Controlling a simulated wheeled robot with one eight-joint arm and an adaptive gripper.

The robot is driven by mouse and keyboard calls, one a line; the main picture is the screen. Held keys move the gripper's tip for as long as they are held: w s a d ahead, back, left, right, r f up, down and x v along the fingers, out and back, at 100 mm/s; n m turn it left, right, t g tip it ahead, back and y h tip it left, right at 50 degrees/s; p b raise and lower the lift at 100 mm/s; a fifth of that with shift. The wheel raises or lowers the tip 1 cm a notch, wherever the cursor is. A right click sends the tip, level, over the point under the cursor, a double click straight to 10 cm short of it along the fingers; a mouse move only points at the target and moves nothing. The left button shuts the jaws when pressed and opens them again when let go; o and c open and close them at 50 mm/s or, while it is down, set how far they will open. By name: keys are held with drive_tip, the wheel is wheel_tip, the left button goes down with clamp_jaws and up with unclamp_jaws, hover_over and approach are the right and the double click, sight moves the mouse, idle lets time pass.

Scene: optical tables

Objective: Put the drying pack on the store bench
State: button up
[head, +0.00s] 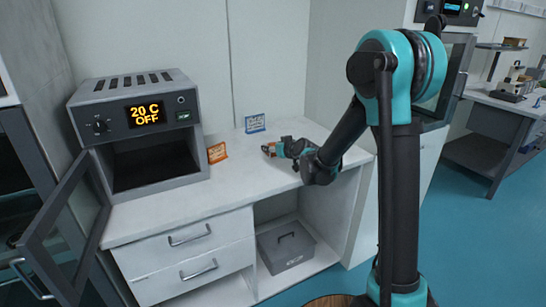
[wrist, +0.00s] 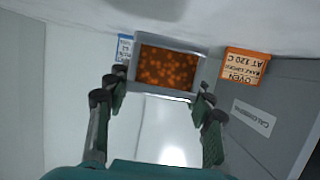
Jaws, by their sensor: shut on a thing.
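The drying pack (wrist: 168,66) is a grey-framed pack with a window of orange beads. My gripper (wrist: 158,92) is shut on it, with a fingertip at each side of its near end. In the head view the drying pack (head: 268,149) is a small orange and grey shape at the tip of my gripper (head: 277,149), over the white bench top (head: 245,185). I cannot tell whether it touches the surface. No bench in view is labelled as the store bench; another bench (head: 508,103) stands at the far right.
A grey oven (head: 150,183) reading 20 C OFF stands left with its door (head: 62,232) open and its chamber empty. An orange sign (head: 217,153) and a blue sign (head: 255,123) stand on the bench. A grey box (head: 287,250) sits underneath. Blue floor is clear at right.

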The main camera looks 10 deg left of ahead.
sight(273, 155)
drive_tip(key=shift+f, duration=2.2)
drive_tip(key=shift+f, duration=0.1)
drive_tip(key=o, duration=1.2)
drive_tip(key=shift+o, duration=0.2)
drive_tip(key=v, duration=1.2)
drive_tip(key=s+d+f+m+g+h, duration=0.2)
drive_tip(key=s+d+f, duration=0.1)
drive_tip(key=s+d, duration=0.4)
drive_tip(key=s+d+f+m+g+h, duration=0.2)
drive_tip(key=s+d, duration=0.6)
drive_tip(key=s, duration=0.4)
drive_tip(key=s+d+f+m+g+h, duration=0.2)
drive_tip(key=s+d+f+g+h, duration=0.1)
drive_tip(key=s+d+f, duration=0.3)
drive_tip(key=s+d, duration=0.2)
drive_tip(key=s, duration=0.1)
drive_tip(key=shift+s+f+m+h, duration=0.25)
drive_tip(key=shift+s+m+h, duration=0.15)
